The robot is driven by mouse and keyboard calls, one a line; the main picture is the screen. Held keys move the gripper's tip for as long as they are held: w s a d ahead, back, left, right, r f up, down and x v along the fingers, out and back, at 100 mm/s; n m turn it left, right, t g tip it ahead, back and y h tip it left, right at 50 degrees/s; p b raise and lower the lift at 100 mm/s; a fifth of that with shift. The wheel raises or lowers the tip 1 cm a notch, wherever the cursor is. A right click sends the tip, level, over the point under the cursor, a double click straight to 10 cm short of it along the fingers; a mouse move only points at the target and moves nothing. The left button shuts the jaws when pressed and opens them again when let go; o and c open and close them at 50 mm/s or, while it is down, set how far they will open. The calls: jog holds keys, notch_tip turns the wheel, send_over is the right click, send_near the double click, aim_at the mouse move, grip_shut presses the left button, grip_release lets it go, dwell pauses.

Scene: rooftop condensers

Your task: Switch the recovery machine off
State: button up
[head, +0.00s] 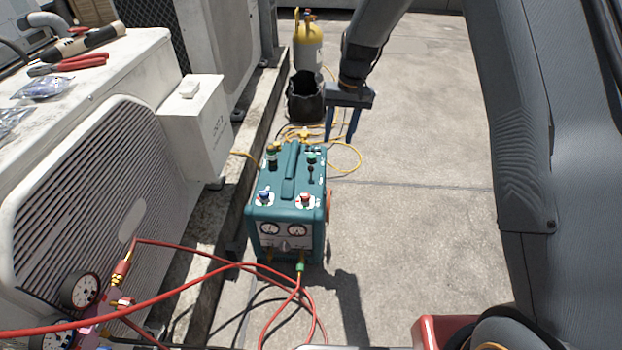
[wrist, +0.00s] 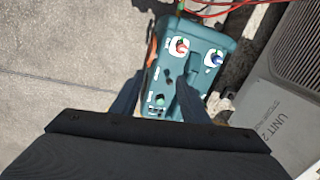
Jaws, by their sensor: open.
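The recovery machine (head: 285,218) is a teal box with a handle on top and two gauges on its front, standing upright on the roof floor. Its top carries a blue knob (head: 265,196), a red knob (head: 305,198) and small dark controls at the right of the handle. In the wrist view the machine (wrist: 228,43) lies below my gripper, with a small black control (wrist: 167,75) between the fingers. Which way any switch is set is too small to tell. My gripper (head: 339,136) is open and empty, fingers pointing down, above the machine's back right part.
Red hoses (head: 200,258) run to the machine's front, and yellow hoses (head: 345,158) lie behind it. A yellow-topped cylinder (head: 308,50) and a black bucket (head: 305,100) stand behind. Condenser units (head: 90,190) line the left. The floor at right (head: 430,210) is clear.

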jog(key=b, duration=0.6)
send_over(311, 167)
jog(key=w+d, duration=0.1)
jog(key=shift+y, duration=0.3)
notch_tip(311, 167, down, 14)
jog(key=shift+w+d+r, duration=0.1)
jog(key=shift+d, duration=0.05)
jog(key=shift+n, duration=0.3)
jog(key=f, duration=0.3)
jog(key=a+f+b, duration=0.1)
jog(key=f, duration=0.3)
jog(key=shift+a+f, duration=0.2)
jog(key=shift+f, duration=0.05)
